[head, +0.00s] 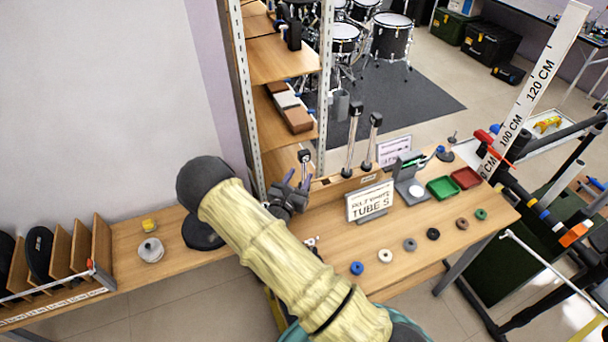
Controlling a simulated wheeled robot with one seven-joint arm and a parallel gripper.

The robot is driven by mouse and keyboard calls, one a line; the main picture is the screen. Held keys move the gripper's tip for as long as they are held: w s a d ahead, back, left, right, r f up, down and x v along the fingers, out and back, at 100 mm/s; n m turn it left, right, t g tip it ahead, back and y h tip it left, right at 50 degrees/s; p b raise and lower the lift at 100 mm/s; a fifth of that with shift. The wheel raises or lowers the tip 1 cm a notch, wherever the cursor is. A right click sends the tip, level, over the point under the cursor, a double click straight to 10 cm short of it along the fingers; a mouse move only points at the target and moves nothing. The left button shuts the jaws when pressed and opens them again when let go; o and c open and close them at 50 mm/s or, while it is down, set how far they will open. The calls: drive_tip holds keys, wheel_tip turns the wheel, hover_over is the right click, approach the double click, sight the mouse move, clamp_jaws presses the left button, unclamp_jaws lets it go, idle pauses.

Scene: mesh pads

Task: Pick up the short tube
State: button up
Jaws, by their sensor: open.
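A wooden rack (342,187) stands at the back of the wooden table. Two tall clear tubes with dark tops, a left one (351,140) and a right one (372,145), stand upright in it. A much shorter dark-topped tube (304,157) shows at the rack's left end. Its lower part is hidden behind my gripper. My gripper (297,180) is open, its bluish fingers pointing up and away just in front of the short tube. I cannot tell whether they touch it. My yellow-sleeved arm covers the table's left part.
A sign reading "TUBES" (370,201) stands before the rack. A grey stand (408,180), green tray (443,188) and red tray (466,178) are to its right. Several coloured rings, including a blue one (357,268), line the front. A shelf post (325,85) rises close behind the short tube.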

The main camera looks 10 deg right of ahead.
drive_tip(key=shift+w, duration=0.15)
drive_tip(key=shift+s+d, duration=0.1)
drive_tip(key=shift+s, duration=0.1)
drive_tip(key=shift+w+r, duration=0.1)
drive_tip(key=shift+w, duration=0.15)
drive_tip(key=shift+d+p+x, duration=0.2)
drive_tip(key=shift+p+x, duration=0.95)
drive_tip(key=shift+x, duration=1.25)
drive_tip(key=shift+s, duration=0.1)
drive_tip(key=shift+c, duration=0.2)
clamp_jaws()
